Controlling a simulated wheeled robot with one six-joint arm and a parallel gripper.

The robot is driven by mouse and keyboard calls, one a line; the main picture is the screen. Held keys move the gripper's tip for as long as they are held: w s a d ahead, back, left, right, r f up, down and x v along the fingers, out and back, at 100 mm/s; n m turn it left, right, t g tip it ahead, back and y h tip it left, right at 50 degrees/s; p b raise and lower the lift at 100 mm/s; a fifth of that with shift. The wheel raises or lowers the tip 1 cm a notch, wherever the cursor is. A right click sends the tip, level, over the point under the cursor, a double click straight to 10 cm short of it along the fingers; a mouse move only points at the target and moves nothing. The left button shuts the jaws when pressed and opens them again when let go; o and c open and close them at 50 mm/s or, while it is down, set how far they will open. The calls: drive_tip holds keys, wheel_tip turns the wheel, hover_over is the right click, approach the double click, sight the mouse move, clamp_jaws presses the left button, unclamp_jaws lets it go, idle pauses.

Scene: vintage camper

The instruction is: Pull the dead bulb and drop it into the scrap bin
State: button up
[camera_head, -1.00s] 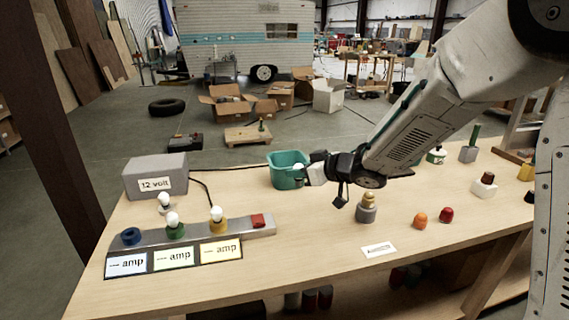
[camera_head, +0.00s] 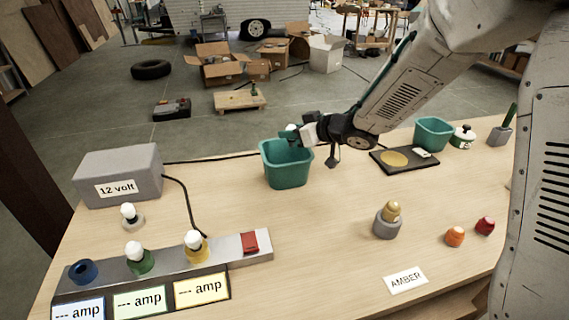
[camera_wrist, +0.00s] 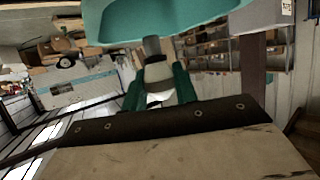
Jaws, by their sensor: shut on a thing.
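My gripper (camera_head: 291,138) is shut on a white bulb (camera_head: 292,127) at the teal bin (camera_head: 287,172) in the middle of the bench. In the head view they overlap the bin's back rim; the exact height is hard to judge. In the wrist view the bulb (camera_wrist: 158,75) sits between the green fingers, its grey base pointing toward the teal bin (camera_wrist: 165,25). The blue socket (camera_head: 82,271) on the strip is empty. White bulbs stand in the green socket (camera_head: 142,262) and the yellow socket (camera_head: 196,249).
Another white bulb (camera_head: 129,212) stands in a pale holder by the 12 volt box (camera_head: 118,175). A second teal bin (camera_head: 433,134) is at the back right. An amber lamp in a grey holder (camera_head: 387,227) stands right of centre. The bench between is clear.

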sight(293, 141)
drive_tip(key=shift+f, duration=1.95)
drive_tip(key=o, duration=1)
drive_tip(key=shift+d, duration=0.1)
drive_tip(key=v, duration=0.7)
drive_tip(key=shift+s+d+r, duration=0.15)
drive_tip(key=shift+s+d, duration=0.1)
drive_tip(key=shift+s, duration=0.05)
